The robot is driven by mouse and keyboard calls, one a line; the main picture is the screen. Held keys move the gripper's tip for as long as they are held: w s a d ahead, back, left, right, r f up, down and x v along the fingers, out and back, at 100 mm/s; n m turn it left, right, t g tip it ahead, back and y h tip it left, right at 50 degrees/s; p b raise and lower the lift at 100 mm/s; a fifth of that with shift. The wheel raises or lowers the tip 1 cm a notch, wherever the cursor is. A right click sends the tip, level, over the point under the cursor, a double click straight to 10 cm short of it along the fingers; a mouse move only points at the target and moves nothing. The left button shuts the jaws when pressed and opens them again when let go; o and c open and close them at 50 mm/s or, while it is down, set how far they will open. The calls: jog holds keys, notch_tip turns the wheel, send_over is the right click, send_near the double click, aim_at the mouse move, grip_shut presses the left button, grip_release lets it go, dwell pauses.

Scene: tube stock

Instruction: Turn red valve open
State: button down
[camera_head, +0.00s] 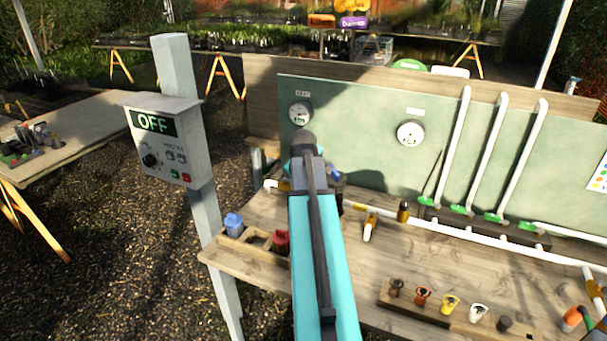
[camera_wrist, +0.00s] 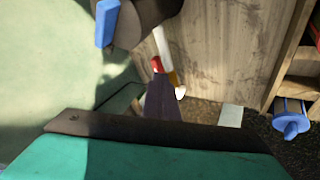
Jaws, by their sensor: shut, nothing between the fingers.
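In the wrist view a small red part (camera_wrist: 157,64) shows at the tip of my gripper (camera_wrist: 161,80), beside a white pipe with an orange-yellow fitting (camera_wrist: 174,78). It may be the red valve's handle; I cannot tell whether the gripper touches it. My gripper is shut and empty, a dark tapered shape between the green panel and the wooden bench. In the head view my arm hides the fingertips and this spot. A dark red piece (camera_head: 281,240) sits in the wooden rack left of my arm.
A blue handle (camera_wrist: 107,22) on a dark body is close to my gripper. The rack (camera_head: 217,257) also holds a blue piece (camera_head: 233,223). The green panel (camera_head: 365,110) stands behind the bench (camera_head: 410,265). A control box (camera_head: 160,140) reading OFF is at left.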

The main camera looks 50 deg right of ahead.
jog(key=shift+v, duration=0.8)
jog(key=shift+f, duration=0.1)
